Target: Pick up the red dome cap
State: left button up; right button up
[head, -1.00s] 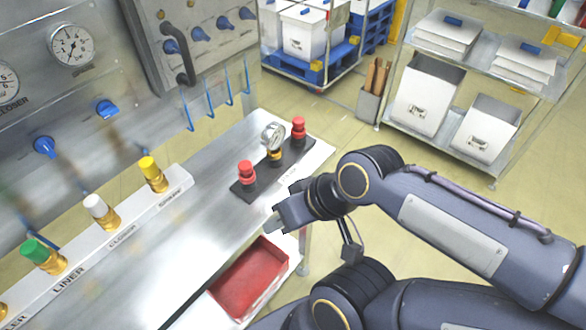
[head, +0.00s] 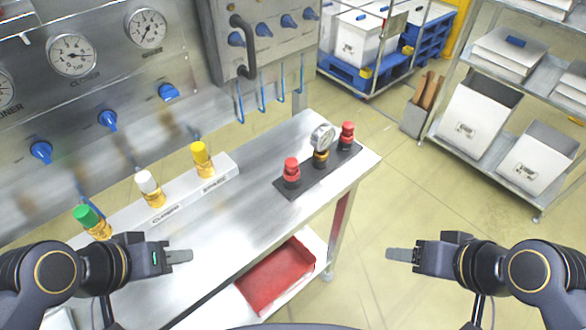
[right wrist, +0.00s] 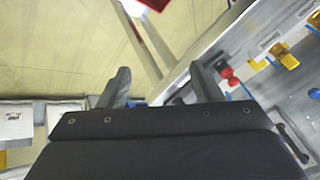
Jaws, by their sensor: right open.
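I cannot tell which is the named dome cap. My left gripper (head: 190,256) is over the table's front part, left of and nearer than the caps; its finger gap is hidden. My right gripper (head: 388,254) is off the table's right side, apart from the caps. In the right wrist view its fingers (right wrist: 160,85) are spread with nothing between; small red pieces (right wrist: 228,76) show beyond.
A white labelled rack with green (head: 87,217), white (head: 147,182) and yellow (head: 201,153) capped brass fittings lies along the table's back. A red tray (head: 275,280) sits on the lower shelf. Shelving with white bins (head: 478,118) stands at the right; floor between is clear.

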aim_at(291, 164)
jog(key=u, duration=1.2)
jog(key=k+l+u, duration=0.1)
jog(key=l+u, duration=0.3)
jog(key=k+l+u, duration=0.1)
jog(key=l+u, duration=0.15)
jog(key=u, duration=0.15)
jog(key=k+l+u, duration=0.15)
jog(key=u, duration=0.25)
jog(key=k+l, duration=0.35)
jog(key=l, duration=0.15)
